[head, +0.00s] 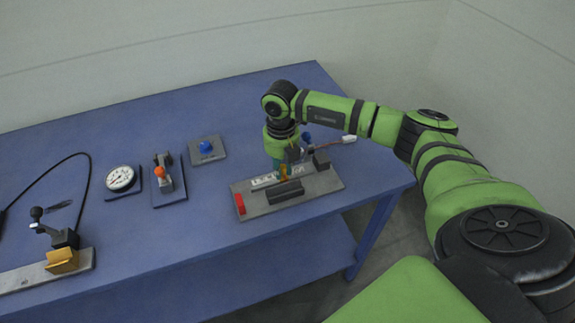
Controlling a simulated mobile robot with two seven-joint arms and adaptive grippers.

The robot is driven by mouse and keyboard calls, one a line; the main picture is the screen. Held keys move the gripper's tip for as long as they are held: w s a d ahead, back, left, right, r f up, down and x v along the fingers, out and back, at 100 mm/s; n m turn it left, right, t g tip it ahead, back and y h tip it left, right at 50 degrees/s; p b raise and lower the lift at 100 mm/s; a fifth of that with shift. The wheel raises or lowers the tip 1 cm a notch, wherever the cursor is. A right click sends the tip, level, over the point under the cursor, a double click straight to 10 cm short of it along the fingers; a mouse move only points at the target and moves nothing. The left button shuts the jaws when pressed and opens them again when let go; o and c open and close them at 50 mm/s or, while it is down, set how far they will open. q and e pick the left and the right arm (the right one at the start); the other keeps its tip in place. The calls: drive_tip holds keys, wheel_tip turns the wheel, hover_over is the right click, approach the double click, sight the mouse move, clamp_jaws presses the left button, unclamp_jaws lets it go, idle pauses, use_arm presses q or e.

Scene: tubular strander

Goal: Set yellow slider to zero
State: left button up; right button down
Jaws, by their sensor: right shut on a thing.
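The slider unit is a grey plate (256,208) lying on the blue table. It has a pale marked scale strip (263,181), a red block (240,204) at its left end and a dark bar (287,193) along its front. My right gripper (284,170) points down over the middle of the plate, right of the visible scale part. It is shut on the yellow slider (283,175), of which only a small bit shows. The gripper hides the rest of the slider and part of the scale. My left gripper is not in view.
A dark block (321,159) stands at the plate's right end, near a cable with a pale plug (349,139). To the left are a blue button (206,147), an orange-knobbed lever (160,171), a round gauge (120,178) and a yellow block (62,261) on a rail.

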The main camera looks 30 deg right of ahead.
drive_tip(key=b, duration=0.1)
hover_over(257, 188)
drive_tip(key=shift+a+r, duration=0.15)
drive_tip(key=c, duration=1.2)
unclamp_jaws()
drive_tip(key=shift+w, duration=0.1)
drive_tip(key=shift+o, duration=0.2)
